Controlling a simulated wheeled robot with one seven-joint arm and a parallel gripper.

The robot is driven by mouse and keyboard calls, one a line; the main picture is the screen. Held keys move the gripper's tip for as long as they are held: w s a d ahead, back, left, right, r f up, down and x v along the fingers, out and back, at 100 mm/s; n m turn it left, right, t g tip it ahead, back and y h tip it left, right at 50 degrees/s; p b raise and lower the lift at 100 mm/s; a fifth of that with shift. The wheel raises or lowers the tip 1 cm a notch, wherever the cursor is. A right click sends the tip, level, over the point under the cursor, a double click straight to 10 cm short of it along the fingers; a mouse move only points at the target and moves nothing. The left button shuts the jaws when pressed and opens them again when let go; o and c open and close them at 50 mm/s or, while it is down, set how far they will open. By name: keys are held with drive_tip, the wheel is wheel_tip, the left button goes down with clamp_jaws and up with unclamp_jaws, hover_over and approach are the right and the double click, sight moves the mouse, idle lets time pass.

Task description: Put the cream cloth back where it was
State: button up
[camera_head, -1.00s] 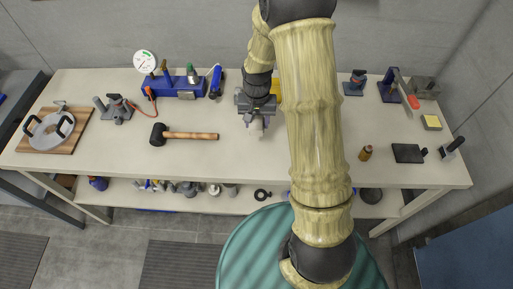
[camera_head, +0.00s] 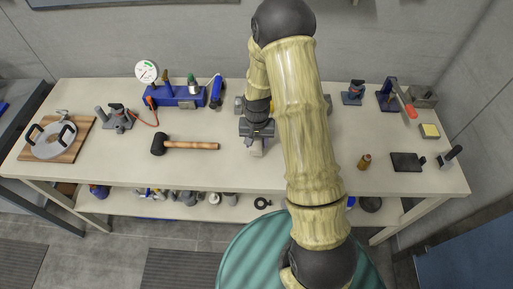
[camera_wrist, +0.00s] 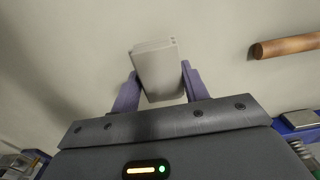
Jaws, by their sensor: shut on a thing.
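The cream cloth (camera_wrist: 157,70) shows in the wrist view as a small folded, pale block between two purple fingers. My gripper (camera_wrist: 160,88) is shut on it, one finger on each side. In the head view my gripper (camera_head: 256,142) is over the middle of the cream workbench (camera_head: 225,173), right of the mallet. The cloth (camera_head: 257,151) is partly hidden there by the gripper. I cannot tell whether the cloth touches the bench top.
A mallet (camera_head: 190,146) lies to the left. A small amber bottle (camera_head: 364,162), a dark pad (camera_head: 406,162) and a yellow-topped block (camera_head: 430,131) stand to the right. The bench front, left of my arm, is clear.

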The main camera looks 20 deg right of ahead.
sight(257, 148)
drive_tip(key=shift+f+p, duration=0.4)
drive_tip(key=shift+f, duration=1.65)
drive_tip(key=shift+f, duration=0.2)
drive_tip(key=o, duration=1)
drive_tip(key=shift+o, duration=0.2)
drive_tip(key=shift+r, duration=0.1)
wheel_tip(257, 148, up, 12)
drive_tip(key=shift+r+b, duration=0.15)
drive_tip(key=shift+b, duration=1.05)
drive_tip(key=shift+s, duration=0.1)
